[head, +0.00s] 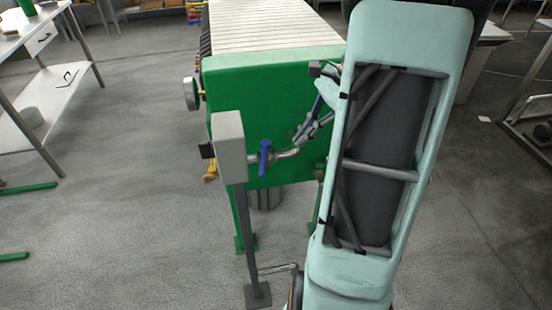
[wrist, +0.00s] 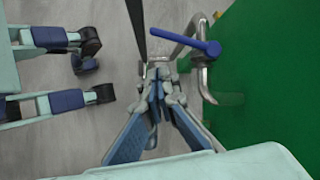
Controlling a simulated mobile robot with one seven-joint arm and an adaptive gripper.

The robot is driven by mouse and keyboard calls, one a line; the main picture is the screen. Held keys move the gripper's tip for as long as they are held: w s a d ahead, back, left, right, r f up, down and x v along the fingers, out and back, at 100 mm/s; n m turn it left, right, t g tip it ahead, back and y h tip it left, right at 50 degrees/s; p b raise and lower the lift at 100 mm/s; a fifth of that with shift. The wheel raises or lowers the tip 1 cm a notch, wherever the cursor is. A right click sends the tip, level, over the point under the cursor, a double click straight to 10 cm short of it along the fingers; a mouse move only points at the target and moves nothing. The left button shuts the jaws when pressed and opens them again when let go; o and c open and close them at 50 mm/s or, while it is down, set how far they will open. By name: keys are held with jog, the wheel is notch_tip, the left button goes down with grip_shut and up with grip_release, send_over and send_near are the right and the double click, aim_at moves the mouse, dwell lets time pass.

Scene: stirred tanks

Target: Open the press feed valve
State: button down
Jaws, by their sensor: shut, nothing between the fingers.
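A valve with a blue lever (head: 265,158) sits on a grey pipe (head: 288,154) at the front of the green press (head: 275,85) in the head view. The lever stands roughly upright there. In the wrist view the blue lever (wrist: 185,33) lies above and right of my fingertips, beside the bent pipe (wrist: 204,75). My gripper (wrist: 160,72) is shut and empty, apart from the lever in the picture. In the head view my gripper (head: 306,130) is right of the lever and partly hidden by my arm.
A grey box on a post (head: 230,145) stands close left of the valve. A yellow handle (head: 210,173) shows behind it. The green panel (wrist: 255,90) fills the right of the wrist view. A white table (head: 30,30) is far left, with open floor between.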

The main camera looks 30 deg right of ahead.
aim_at(264, 160)
jog(key=w+a+f+m+t+y+b, duration=0.1)
jog(key=w+a+f+m, duration=0.3)
jog(key=f, duration=0.5)
jog(key=shift+a+m+t+b, duration=0.5)
jog(key=shift+a+m+b, duration=0.3)
jog(key=shift+m, duration=0.3)
